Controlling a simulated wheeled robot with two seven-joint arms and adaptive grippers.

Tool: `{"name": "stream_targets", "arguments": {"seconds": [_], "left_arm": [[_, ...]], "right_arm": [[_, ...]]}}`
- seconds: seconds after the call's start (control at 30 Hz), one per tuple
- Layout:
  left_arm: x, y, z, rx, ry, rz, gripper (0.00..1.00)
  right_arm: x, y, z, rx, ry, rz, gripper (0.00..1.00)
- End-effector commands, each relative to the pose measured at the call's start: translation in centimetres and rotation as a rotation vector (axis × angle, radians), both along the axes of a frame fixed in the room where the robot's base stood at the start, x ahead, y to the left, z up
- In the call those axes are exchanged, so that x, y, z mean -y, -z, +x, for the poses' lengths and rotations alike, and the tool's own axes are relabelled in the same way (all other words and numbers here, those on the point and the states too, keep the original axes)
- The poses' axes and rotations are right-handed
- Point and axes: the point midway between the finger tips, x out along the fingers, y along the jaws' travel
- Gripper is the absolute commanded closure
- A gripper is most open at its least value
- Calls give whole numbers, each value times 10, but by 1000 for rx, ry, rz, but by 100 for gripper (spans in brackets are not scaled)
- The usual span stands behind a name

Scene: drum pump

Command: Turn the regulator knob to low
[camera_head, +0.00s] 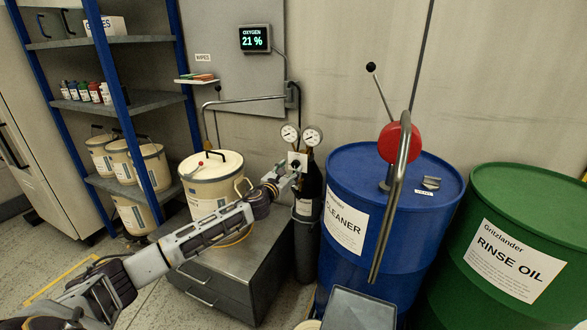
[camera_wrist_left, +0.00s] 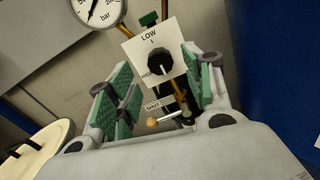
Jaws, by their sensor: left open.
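The regulator knob (camera_wrist_left: 160,62) is a black round knob on a white plate (camera_wrist_left: 139,48). The plate reads LOW at its top, with a small mark below the word; another label at its left is partly hidden by the knob. A pale line on the knob points roughly downward, away from LOW. In the head view the plate (camera_head: 297,159) sits below two gauges on the dark gas cylinder (camera_head: 309,190). My left gripper (camera_head: 286,176) is open in front of the regulator. In the wrist view its green-padded fingers (camera_wrist_left: 156,82) stand either side of the knob, apart from it.
A small brass-tipped lever (camera_wrist_left: 165,119) by a SHUT label lies below the knob. A lidded cream pot (camera_head: 212,180) stands left on a grey cabinet (camera_head: 235,275). A blue drum (camera_head: 345,265) with a hand pump stands close right, a green drum (camera_head: 520,215) beyond.

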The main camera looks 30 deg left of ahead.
Motion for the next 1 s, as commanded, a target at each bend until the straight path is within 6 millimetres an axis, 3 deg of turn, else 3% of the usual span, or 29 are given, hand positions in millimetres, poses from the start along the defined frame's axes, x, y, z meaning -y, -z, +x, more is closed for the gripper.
{"name": "stream_targets", "arguments": {"seconds": [0.5,0.97,1.0], "left_arm": [[0,0,34,1,0,0,49],[0,0,38,0,0,1,49],[0,0,38,0,0,1,54]], "right_arm": [[-1,-5,0,5,-1,4,100],[-1,-5,0,7,-1,5,100],[-1,-5,0,6,-1,5,100]]}}
